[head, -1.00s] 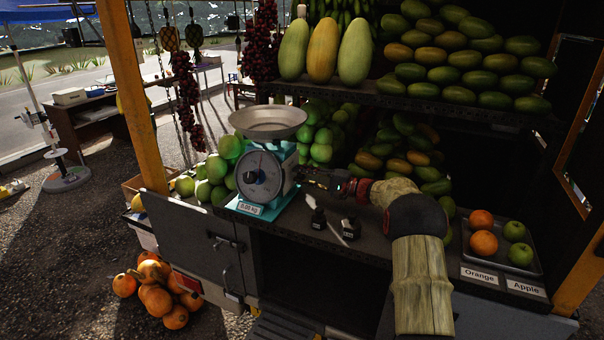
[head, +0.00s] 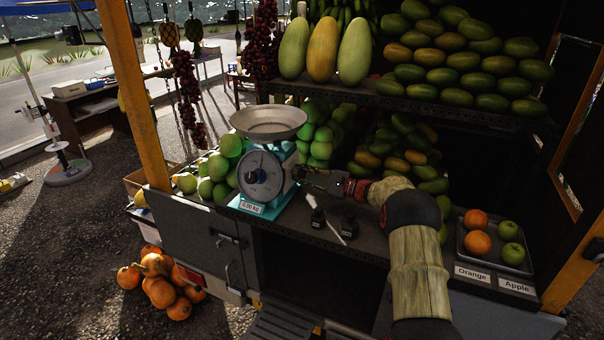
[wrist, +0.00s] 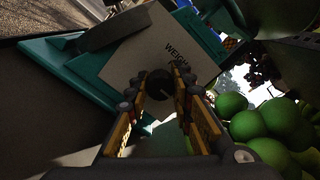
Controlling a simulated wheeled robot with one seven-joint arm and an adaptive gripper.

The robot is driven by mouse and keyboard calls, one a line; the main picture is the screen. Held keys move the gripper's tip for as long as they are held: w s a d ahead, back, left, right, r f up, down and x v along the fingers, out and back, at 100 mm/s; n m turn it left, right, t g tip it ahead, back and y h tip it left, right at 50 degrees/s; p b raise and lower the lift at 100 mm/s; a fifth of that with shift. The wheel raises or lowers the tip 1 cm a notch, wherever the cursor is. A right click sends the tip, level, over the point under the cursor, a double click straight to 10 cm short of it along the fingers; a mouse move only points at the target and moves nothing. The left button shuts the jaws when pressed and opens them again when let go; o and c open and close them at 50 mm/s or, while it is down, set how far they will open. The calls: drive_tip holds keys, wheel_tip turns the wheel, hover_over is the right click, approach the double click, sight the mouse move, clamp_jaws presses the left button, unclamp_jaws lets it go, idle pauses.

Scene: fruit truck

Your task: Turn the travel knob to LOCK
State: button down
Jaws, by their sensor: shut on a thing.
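A teal scale (head: 252,207) with a round dial (head: 261,174) and an empty metal pan (head: 268,122) stands on the counter. Its price-style display strip is at the front. In the wrist view, a pale side plate (wrist: 140,62) carries lettering that reads "WEIGH", partly cut off. The dark round travel knob (wrist: 159,82) sits on this plate, between my fingertips. My gripper (head: 300,173) is at the scale's right side; in the wrist view its fingers (wrist: 160,100) are shut on the knob from both sides. The knob is hidden in the head view. A LOCK mark is not visible.
A tray (head: 527,268) of oranges and apples lies at the right. A shelf of mangoes and melons is above.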

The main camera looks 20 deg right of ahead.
idle(0.5)
drive_tip(key=c, duration=1.5)
unclamp_jaws()
drive_tip(key=shift+c, duration=0.2)
drive_tip(key=v, duration=1.2)
drive_tip(key=shift+f, duration=0.1)
